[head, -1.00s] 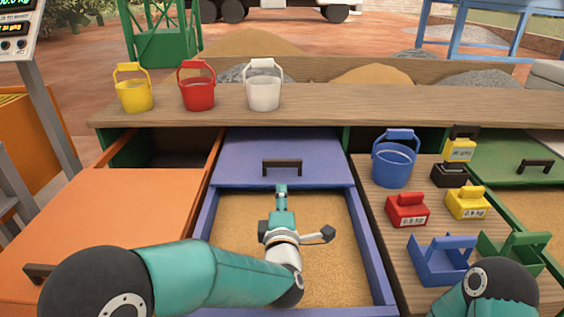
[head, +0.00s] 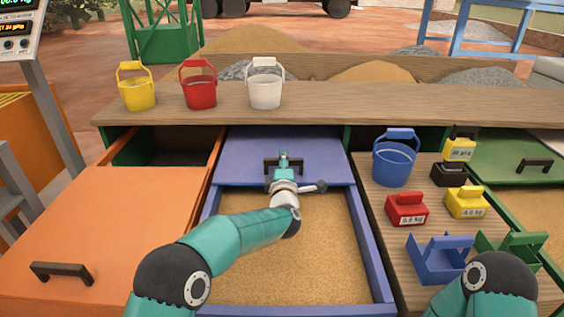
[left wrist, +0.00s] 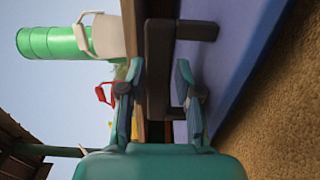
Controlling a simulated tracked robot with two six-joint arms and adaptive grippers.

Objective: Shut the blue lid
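The blue lid (head: 235,150) covers only the far part of the blue-framed bin (head: 207,215), and sand shows in the open near part. The lid has a dark bar handle (head: 269,163). My left gripper (head: 284,158) is at the handle, partly hiding it. In the left wrist view my left gripper (left wrist: 158,78) is open, with one finger on each side of the dark handle (left wrist: 158,50). I cannot tell whether a finger touches it. The blue lid (left wrist: 235,40) also shows there, on the right. My right gripper is not in view.
An orange lid (head: 110,220) lies to the left and a green lid (head: 490,150) to the right. Yellow, red and white buckets (head: 265,90) stand on the back shelf. A blue bucket (head: 394,162), weights and a blue tray (head: 438,262) stand on the right-hand board.

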